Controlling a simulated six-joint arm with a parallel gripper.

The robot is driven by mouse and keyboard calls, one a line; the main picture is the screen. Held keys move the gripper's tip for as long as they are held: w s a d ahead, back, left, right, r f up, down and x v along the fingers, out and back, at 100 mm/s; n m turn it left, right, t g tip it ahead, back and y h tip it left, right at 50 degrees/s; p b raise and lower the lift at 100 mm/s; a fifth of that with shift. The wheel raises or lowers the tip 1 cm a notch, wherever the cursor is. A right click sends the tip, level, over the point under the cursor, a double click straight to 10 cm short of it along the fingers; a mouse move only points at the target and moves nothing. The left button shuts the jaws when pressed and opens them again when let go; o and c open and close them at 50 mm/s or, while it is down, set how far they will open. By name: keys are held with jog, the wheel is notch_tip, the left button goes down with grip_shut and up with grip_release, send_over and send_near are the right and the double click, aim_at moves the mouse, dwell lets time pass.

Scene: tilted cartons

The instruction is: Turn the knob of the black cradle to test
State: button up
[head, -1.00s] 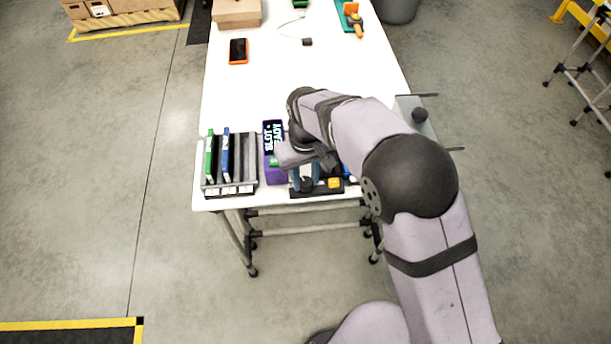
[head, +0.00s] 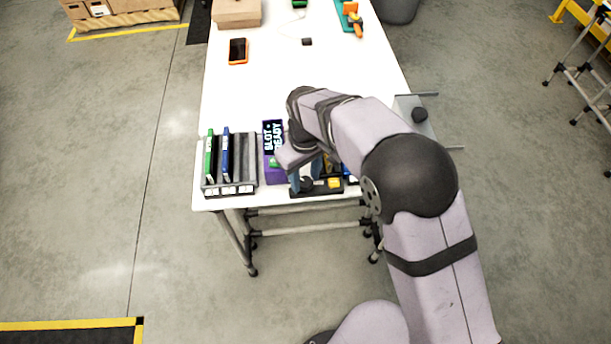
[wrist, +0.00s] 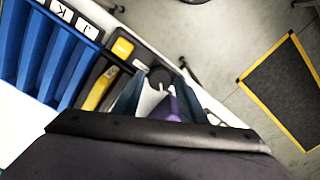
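The black cradle (head: 326,190) lies at the front edge of the white table, partly hidden by my arm. It bears a yellow square button (head: 334,183) and a dark round knob (head: 306,185). In the wrist view the knob (wrist: 160,76) shows between the fingertips of my gripper (wrist: 163,74), with the yellow button (wrist: 122,47) to its left. My gripper (head: 307,180) points down with its blue fingers on either side of the knob. I cannot tell whether they touch it. The knob's setting and labels are not readable.
A purple box with a lettered display (head: 273,137) stands left of the cradle. A grey rack (head: 243,178) holds a green and a blue card farther left. A phone (head: 238,51) and a cardboard box (head: 237,13) lie far back. The middle of the table is clear.

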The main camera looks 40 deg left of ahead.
aim_at(305, 181)
jog(key=shift+o, duration=0.7)
jog(key=shift+r+b, duration=1.05)
jog(key=shift+r, duration=2.6)
